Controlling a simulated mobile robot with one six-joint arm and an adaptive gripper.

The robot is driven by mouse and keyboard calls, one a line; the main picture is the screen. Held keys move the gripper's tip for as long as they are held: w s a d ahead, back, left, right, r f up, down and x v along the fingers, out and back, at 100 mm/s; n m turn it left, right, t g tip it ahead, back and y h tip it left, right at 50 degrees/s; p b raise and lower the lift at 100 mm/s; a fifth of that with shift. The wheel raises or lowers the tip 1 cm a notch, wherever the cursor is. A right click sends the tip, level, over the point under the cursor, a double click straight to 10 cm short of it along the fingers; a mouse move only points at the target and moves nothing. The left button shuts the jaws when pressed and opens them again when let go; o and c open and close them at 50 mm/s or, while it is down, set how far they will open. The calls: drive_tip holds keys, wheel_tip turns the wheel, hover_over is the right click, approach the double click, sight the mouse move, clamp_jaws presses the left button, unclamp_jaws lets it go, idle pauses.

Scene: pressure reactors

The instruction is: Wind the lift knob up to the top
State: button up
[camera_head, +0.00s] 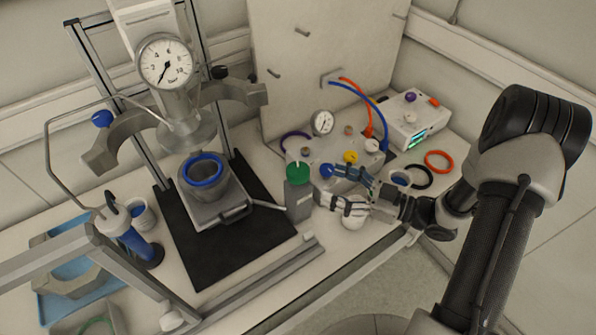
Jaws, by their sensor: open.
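My gripper (327,185) is open, reaching in from the right over the bench, its fingers pointing left. No thing is seen between the fingers. A grey vessel with a blue ring (204,180) sits on a lift platform (228,215) under the reactor head (187,132), with a gap between them.
A gauge block with several coloured knobs (352,157) stands behind my gripper. A white control box (416,118) is at the back right. Orange and black rings lie near my wrist. A blue tray (62,304) with grey parts is at left. The black mat (205,270) has bare room in front.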

sight(297, 169)
drive_tip(key=b+x, duration=0.1)
drive_tip(key=x, duration=0.9)
drive_tip(key=shift+w+a+b, duration=0.15)
drive_tip(key=shift+a+b, duration=0.15)
drive_tip(key=shift+a, duration=0.1)
drive_tip(key=shift+c, duration=0.5)
drive_tip(key=c, duration=1)
